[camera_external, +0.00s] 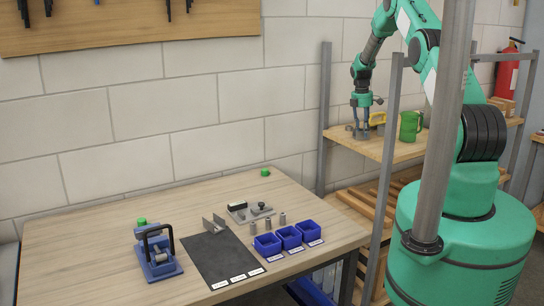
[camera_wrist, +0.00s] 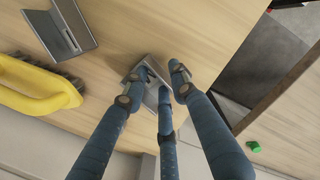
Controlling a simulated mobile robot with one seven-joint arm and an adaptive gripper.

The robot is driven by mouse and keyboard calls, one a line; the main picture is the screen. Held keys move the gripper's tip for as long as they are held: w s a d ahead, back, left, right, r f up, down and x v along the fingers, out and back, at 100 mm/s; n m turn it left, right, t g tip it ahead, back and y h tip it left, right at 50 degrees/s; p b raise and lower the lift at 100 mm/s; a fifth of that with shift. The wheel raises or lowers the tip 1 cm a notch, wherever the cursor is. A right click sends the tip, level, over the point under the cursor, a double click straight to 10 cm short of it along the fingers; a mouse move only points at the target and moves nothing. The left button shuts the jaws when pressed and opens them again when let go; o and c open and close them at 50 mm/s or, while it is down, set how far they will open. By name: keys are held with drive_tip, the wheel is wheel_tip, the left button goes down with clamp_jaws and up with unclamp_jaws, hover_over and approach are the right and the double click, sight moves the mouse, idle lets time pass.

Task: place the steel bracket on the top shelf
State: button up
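The top shelf (camera_external: 345,144) is a wooden board between metal posts. My gripper (camera_external: 361,132) points down over its left part. In the wrist view, its blue fingers (camera_wrist: 160,80) stand apart around a small grey steel bracket (camera_wrist: 154,92), which is low at the fingertips. Bare wood shows between the bracket and the right fingertip. Whether the bracket rests fully on the shelf is hard to tell. A second angled grey bracket (camera_wrist: 62,27) lies on the shelf, apart from the fingers.
A yellow-handled brush (camera_wrist: 38,90) and a green mug (camera_external: 410,126) stand on the shelf beside my gripper. Metal posts (camera_external: 389,170) rise at the shelf's front. The table holds a blue fixture (camera_external: 158,255), blue bins (camera_external: 289,238) and a dark mat (camera_external: 205,265).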

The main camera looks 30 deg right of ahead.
sight(360, 138)
wheel_tip(360, 138, up, 11)
drive_tip(key=a+b, duration=0.1)
drive_tip(key=shift+w+a, duration=0.15)
drive_tip(key=shift+w, duration=0.1)
drive_tip(key=shift+r, duration=0.1)
idle(0.5)
drive_tip(key=shift+r, duration=0.1)
drive_tip(key=s+a+r+m+t, duration=0.1)
drive_tip(key=s+a+r+m, duration=0.15)
drive_tip(key=a+r, duration=0.55)
drive_tip(key=s+a+r+m+t, duration=0.1)
drive_tip(key=s+a+r, duration=0.4)
drive_tip(key=r, duration=0.5)
drive_tip(key=s+a+r+m+t, duration=0.1)
drive_tip(key=s+a+r+m, duration=0.2)
drive_tip(key=s+a+r, duration=0.8)
drive_tip(key=s+a+r+m+t, duration=0.1)
drive_tip(key=s+a+r+m, duration=0.25)
drive_tip(key=s+a, duration=0.8)
drive_tip(key=s+a+f+m+t, duration=0.1)
drive_tip(key=s+a, duration=0.1)
drive_tip(key=s, duration=0.7)
drive_tip(key=s+a+f+m+t+y, duration=0.1)
drive_tip(key=s+a+f+m, duration=0.1)
drive_tip(key=s, duration=0.7)
drive_tip(key=shift+s+a+f+m, duration=0.15)
drive_tip(key=shift+a+m, duration=0.15)
drive_tip(key=shift+a, duration=0.45)
